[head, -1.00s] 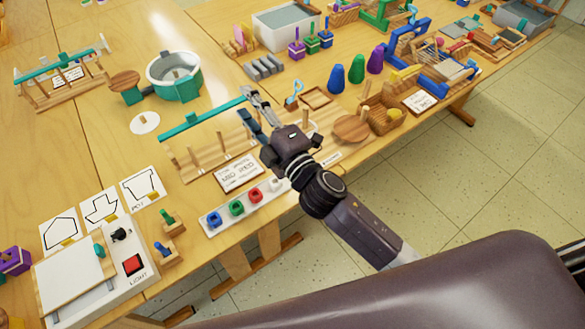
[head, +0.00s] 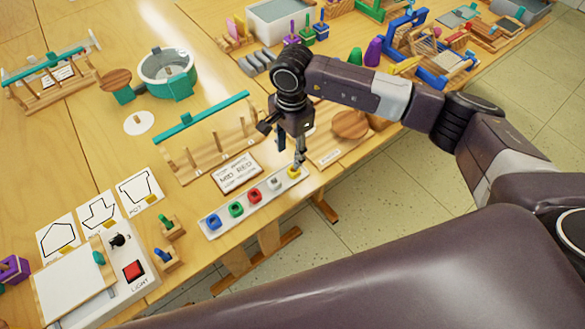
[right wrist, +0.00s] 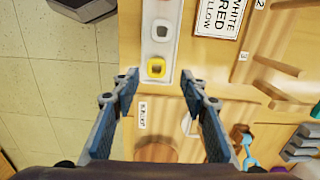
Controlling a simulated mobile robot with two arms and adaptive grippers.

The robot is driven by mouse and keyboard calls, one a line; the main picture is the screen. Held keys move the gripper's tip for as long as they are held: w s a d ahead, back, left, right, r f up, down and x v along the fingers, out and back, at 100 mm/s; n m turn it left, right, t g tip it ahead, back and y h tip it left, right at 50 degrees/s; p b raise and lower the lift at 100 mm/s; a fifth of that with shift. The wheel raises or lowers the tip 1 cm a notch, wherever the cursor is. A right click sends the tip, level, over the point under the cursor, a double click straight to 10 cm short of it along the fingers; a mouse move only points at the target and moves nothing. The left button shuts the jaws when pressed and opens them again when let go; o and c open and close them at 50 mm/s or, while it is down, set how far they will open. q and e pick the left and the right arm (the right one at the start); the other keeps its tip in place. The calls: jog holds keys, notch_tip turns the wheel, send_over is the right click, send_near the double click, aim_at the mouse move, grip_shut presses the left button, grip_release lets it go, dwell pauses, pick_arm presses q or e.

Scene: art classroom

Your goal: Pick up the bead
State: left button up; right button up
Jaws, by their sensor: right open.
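A white tray (head: 265,203) near the table's front edge holds a row of beads: blue (head: 213,221), green (head: 236,209), red (head: 255,195), white (head: 275,183) and yellow (head: 293,173). My right gripper (head: 299,158) points down over the yellow end of the tray, its fingers partly overlapping that bead in the head view. In the right wrist view the gripper (right wrist: 161,90) is open and empty. The yellow bead (right wrist: 156,68) lies just beyond the gap between its fingertips, with the white bead (right wrist: 162,29) farther off. My left gripper is not in view.
A lettered card (head: 236,174) and a wooden peg rack with a teal bar (head: 205,117) stand behind the tray. A round wooden disc (head: 350,124) is at the right. A light box (head: 125,265) is at the left. Floor lies beyond the front edge.

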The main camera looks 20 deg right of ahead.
aim_at(293, 173)
jog(key=f+p, duration=0.1)
jog(key=f, duration=0.3)
jog(key=d+f+p, duration=0.1)
jog(key=f, duration=0.1)
jog(key=shift+w+f+p, duration=0.1)
jog(key=shift+f+p, duration=0.25)
jog(key=shift+f, duration=0.45)
jog(key=c, duration=0.7)
